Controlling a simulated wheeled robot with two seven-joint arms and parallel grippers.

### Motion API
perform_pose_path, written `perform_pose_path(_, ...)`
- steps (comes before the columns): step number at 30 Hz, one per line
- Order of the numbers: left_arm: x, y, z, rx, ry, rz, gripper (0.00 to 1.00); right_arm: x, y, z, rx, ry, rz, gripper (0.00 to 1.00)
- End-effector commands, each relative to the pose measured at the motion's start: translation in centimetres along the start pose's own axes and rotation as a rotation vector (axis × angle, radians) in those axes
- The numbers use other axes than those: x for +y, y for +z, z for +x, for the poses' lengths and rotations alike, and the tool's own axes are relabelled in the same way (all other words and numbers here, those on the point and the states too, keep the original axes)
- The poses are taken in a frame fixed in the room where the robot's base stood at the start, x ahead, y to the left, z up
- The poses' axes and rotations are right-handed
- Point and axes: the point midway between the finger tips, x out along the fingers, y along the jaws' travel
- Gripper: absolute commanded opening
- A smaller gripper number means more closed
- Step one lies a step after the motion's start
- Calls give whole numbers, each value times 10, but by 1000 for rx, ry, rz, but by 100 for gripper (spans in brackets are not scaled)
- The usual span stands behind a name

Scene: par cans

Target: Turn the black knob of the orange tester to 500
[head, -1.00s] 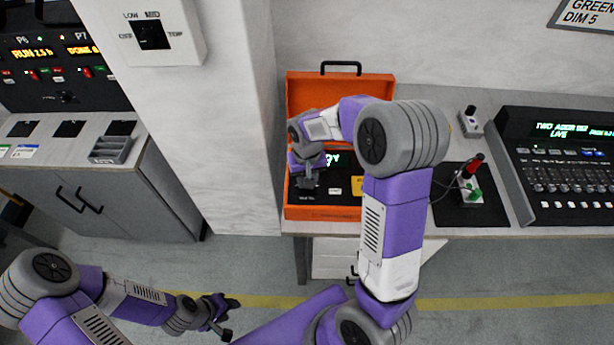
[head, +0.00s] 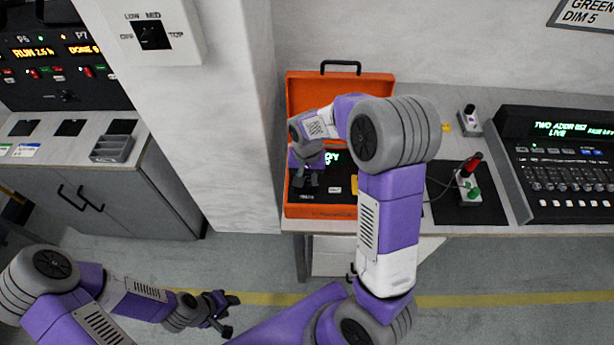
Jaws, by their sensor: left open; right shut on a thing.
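The orange tester (head: 340,86) is an open case on the bench, with its lid up and a black panel (head: 338,205) inside. Green display text shows on the panel, partly covered by my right arm. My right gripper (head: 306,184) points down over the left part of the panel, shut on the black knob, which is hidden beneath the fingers. The knob's setting and scale cannot be read. My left gripper (head: 229,315) is open and empty, low over the floor at the lower left, away from the tester.
A lighting console (head: 565,180) stands at the bench's right. A white pillar (head: 235,130) with a dial box (head: 150,35) rises close to the tester's left.

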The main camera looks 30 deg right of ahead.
Motion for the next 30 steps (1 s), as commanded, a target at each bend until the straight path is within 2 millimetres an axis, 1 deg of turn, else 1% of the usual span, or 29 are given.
perform_pose_path(2, 0, 0, 0, 0, 0, 0, 43, 0, 0, 0, -1, 0, 1, 0)
perform_pose_path(3, 0, 0, 0, 0, 0, 0, 43, 0, 0, 0, -1, 0, 1, 35)
perform_pose_path(7, 0, 0, 0, 0, 0, 0, 43, 0, 0, 0, -1, 0, 1, 55)
perform_pose_path(14, 0, 0, 0, 0, 0, 0, 43, 0, 0, 0, 0, 0, 0, 55)
perform_pose_path(17, 0, 0, -1, 0, 0, 0, 43, 0, 0, -3, 1, -1, -1, 55)
perform_pose_path(20, 2, 0, -4, 0, 0, 0, 43, -1, -1, -15, 3, -3, -1, 55)
perform_pose_path(27, 6, 1, -15, 0, 0, 0, 43, 0, 0, -57, 3, -3, -1, 55)
perform_pose_path(30, 6, 1, -17, 0, 0, 0, 43, 0, 0, -68, 2, -2, -1, 55)
